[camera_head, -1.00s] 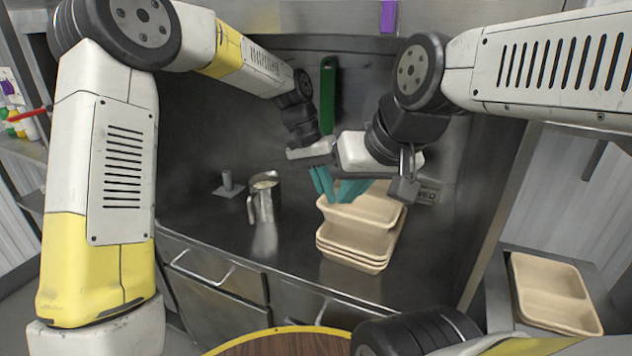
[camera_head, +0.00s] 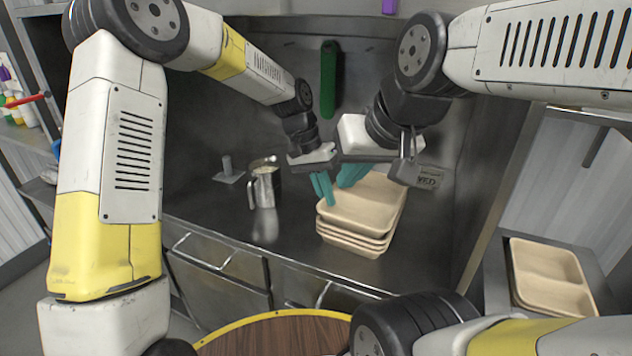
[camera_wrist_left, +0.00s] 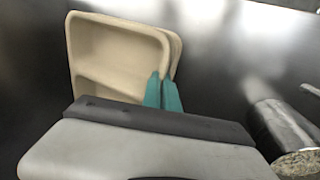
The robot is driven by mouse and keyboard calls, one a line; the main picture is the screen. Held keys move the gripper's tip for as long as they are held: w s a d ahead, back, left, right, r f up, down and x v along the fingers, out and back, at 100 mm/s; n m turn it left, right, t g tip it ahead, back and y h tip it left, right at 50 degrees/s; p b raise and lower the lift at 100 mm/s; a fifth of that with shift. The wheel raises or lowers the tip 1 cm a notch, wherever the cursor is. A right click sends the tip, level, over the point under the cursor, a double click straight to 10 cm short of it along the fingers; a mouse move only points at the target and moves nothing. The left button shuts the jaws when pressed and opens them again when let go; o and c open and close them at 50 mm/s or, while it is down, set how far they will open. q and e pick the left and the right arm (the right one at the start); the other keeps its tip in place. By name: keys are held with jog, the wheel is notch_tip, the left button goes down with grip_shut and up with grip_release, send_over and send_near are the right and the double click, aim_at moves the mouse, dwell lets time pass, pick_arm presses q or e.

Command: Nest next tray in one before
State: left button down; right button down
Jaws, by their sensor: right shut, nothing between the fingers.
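A stack of beige trays (camera_head: 352,246) stands on the steel counter, and the top tray (camera_head: 358,212) sits in the ones below it. The top tray also shows in the left wrist view (camera_wrist_left: 115,50), with another tray's rim just behind its right edge. My left gripper (camera_head: 325,190) is at the top tray's left rim, its teal fingers close together on either side of the wall; they also show in the left wrist view (camera_wrist_left: 163,93). My right gripper (camera_head: 350,175) is shut and empty above the tray's back left part. The tray's back is partly hidden by it.
A metal jug (camera_head: 264,188) stands left of the stack, beside a small grey post on a plate (camera_head: 227,170). More beige trays (camera_head: 548,275) lie on a side surface at right. A round wooden top (camera_head: 285,335) is in front.

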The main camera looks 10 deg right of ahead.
pick_arm(q)
jog(key=shift+s+f, duration=0.1)
jog(key=shift+f, duration=0.15)
jog(key=c, duration=1.6)
grip_release()
jog(key=shift+f, duration=0.1)
jog(key=v, duration=0.8)
jog(key=shift+f, duration=0.1)
